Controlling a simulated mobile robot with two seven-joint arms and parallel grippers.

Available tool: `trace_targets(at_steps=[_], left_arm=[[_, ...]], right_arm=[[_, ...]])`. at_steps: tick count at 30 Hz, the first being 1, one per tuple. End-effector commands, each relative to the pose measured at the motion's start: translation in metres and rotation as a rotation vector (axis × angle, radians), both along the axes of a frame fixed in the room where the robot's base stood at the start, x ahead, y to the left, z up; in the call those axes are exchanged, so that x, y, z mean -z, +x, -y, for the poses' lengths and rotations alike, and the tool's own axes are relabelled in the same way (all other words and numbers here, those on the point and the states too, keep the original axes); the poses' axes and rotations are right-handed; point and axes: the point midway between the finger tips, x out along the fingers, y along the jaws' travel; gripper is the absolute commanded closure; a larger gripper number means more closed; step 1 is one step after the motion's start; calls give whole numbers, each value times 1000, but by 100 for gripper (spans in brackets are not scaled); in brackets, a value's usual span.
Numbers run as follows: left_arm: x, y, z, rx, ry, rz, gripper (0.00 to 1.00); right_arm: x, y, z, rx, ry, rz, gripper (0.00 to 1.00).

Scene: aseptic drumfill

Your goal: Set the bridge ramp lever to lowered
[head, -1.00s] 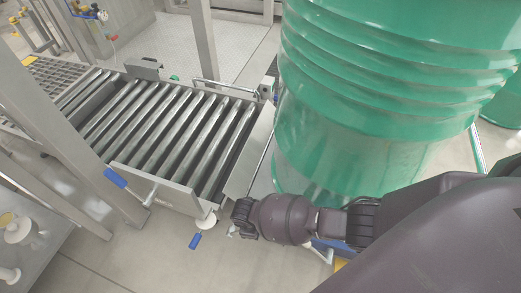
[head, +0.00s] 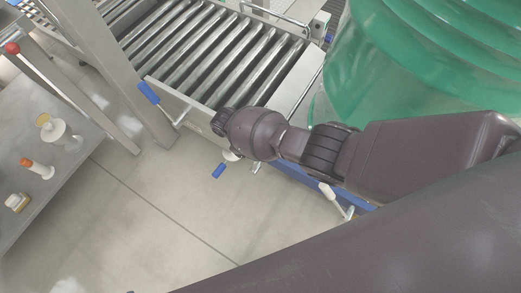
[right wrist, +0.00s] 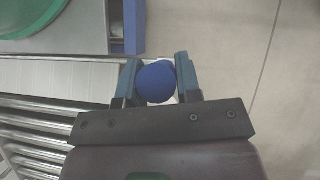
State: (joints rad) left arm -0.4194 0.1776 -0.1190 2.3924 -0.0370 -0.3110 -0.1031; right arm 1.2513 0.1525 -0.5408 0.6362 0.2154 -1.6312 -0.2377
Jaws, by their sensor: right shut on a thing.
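My right gripper (right wrist: 158,68) is shut on a round blue lever knob (right wrist: 157,83), with one finger on each side of it. My left gripper is out of view.
Another blue-handled lever (head: 149,92) stands at the conveyor's front left. The green drum (head: 430,60) fills the upper right, above a blue base (head: 295,187) with a white-handled lever (head: 327,190). A steel table (head: 75,165) stands left. The floor in front is clear.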

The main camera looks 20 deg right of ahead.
Motion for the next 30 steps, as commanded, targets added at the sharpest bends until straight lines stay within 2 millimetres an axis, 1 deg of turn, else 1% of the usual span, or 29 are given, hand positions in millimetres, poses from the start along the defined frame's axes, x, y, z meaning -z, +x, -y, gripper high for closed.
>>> trace_targets(at_steps=[1, 17, 18, 22, 23, 30], left_arm=[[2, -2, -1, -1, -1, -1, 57], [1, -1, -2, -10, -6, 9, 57], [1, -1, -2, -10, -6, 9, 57], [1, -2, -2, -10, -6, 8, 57], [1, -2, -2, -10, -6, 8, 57], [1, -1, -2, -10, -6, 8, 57]], right_arm=[[2, 0, 0, 0, -6, -10, 100], [0, 3, -2, 0, -14, -16, 100], [0, 3, -2, 0, -14, -16, 65], [0, 3, -2, 0, -13, -16, 45], [0, 3, -2, 0, -13, -16, 43], [0, 3, -2, 0, -13, -15, 43]])
